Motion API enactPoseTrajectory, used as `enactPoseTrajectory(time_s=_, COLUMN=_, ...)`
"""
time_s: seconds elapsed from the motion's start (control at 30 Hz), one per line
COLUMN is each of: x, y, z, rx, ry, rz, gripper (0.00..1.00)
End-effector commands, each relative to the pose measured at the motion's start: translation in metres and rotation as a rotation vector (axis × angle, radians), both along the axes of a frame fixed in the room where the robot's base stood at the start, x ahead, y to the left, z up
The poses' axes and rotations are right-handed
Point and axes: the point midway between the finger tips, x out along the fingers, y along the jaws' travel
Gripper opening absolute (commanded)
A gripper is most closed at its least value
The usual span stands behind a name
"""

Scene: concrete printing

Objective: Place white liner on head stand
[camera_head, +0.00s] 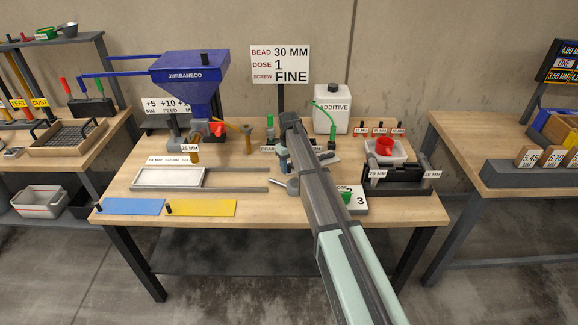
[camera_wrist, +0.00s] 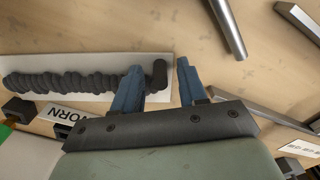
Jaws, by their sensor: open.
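My gripper (camera_wrist: 159,70) is open with blue fingers in the wrist view. Between and beyond the fingertips is a short dark peg at the end of a white plate (camera_wrist: 90,57) bearing a ridged dark bead. I cannot tell whether the fingers touch the peg. In the head view my gripper (camera_head: 283,160) is low over the back middle of the bench, partly hidden by my arm. No white liner can be picked out with certainty. A black stand (camera_head: 398,188) with 20 MM and 30 MM tags is at the right; I cannot tell whether it is the head stand.
A blue hopper machine (camera_head: 190,75) stands at the left and a white additive jug (camera_head: 333,108) at the back. A white tray (camera_head: 388,152) holds a red cup. A blue mat (camera_head: 130,206) and yellow mat (camera_head: 205,208) lie at the front left. Metal bars (camera_wrist: 228,28) lie near my gripper.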

Motion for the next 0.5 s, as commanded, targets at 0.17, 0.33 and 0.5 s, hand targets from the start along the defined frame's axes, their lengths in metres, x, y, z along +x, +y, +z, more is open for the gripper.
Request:
enactPoseTrajectory(time_s=0.17, x=0.0, y=0.0, z=0.015, rx=0.001, ry=-0.001, rz=0.0, gripper=0.42)
enactPoseTrajectory(time_s=0.33, x=0.0, y=0.0, z=0.044, rx=0.0, ry=-0.002, rz=0.0, gripper=0.42)
enactPoseTrajectory(time_s=0.5, x=0.0, y=0.0, z=0.076, rx=0.0, ry=-0.001, rz=0.0, gripper=0.42)
